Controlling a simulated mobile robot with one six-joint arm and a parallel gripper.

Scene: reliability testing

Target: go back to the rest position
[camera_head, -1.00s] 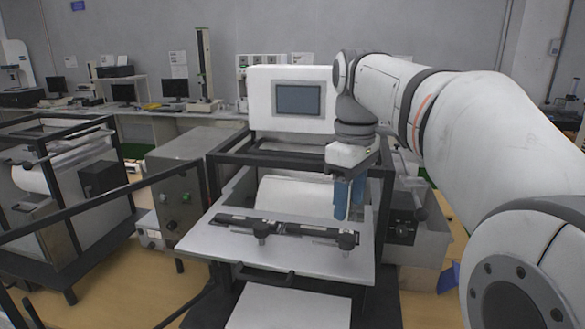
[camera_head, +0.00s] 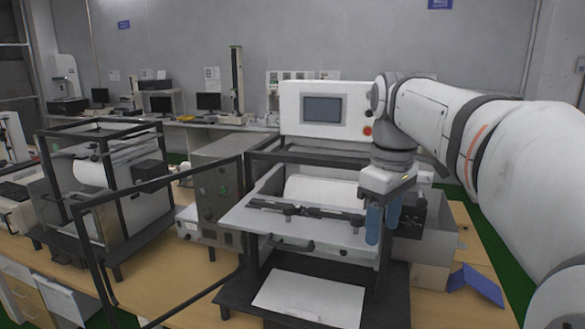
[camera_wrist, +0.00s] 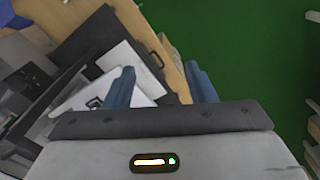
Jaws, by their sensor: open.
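My gripper (camera_head: 383,222) hangs from my white arm in the head view, pointing down with two blue fingers. It is over the right front of the test machine, beside its light plate (camera_head: 290,222) that carries a black bar fixture (camera_head: 305,211). In the wrist view the fingers (camera_wrist: 161,86) are spread apart with nothing between them. Below and past them show the table edge and the green floor. I cannot tell whether the fingers clear the machine's frame.
The machine has a screen box (camera_head: 322,109) and a black frame. A white panel (camera_head: 308,296) lies in front. A second drum machine (camera_head: 110,178) stands left, with a grey control box (camera_head: 215,195) between. A blue object (camera_head: 476,284) lies right. Green floor (camera_wrist: 250,50) is open beyond the table.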

